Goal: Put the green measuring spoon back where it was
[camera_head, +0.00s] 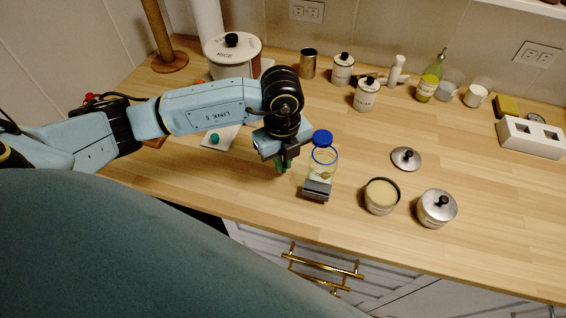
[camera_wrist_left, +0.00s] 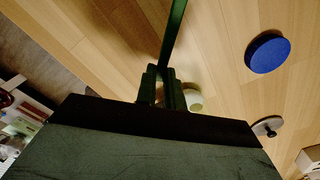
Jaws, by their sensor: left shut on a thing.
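My left gripper (camera_head: 284,157) is above the wooden counter, left of the blue-lidded jar (camera_head: 324,158). It is shut on the green measuring spoon, which shows in the left wrist view (camera_wrist_left: 177,30) as a long green strip rising from between the fingers (camera_wrist_left: 166,88). In the head view only a small green part (camera_head: 283,168) shows below the fingers. The rest is hidden by the gripper. An open canister with pale contents (camera_head: 381,196) and a canister with a steel lid (camera_head: 437,208) stand to the right. My right gripper is out of view.
A loose steel lid (camera_head: 406,158) lies behind the open canister. A small grey device (camera_head: 316,190) is at the jar's front. The rice canister (camera_head: 232,54), steel cup (camera_head: 308,63) and several containers line the back. A white box (camera_head: 530,138) is at right. The middle-right counter is clear.

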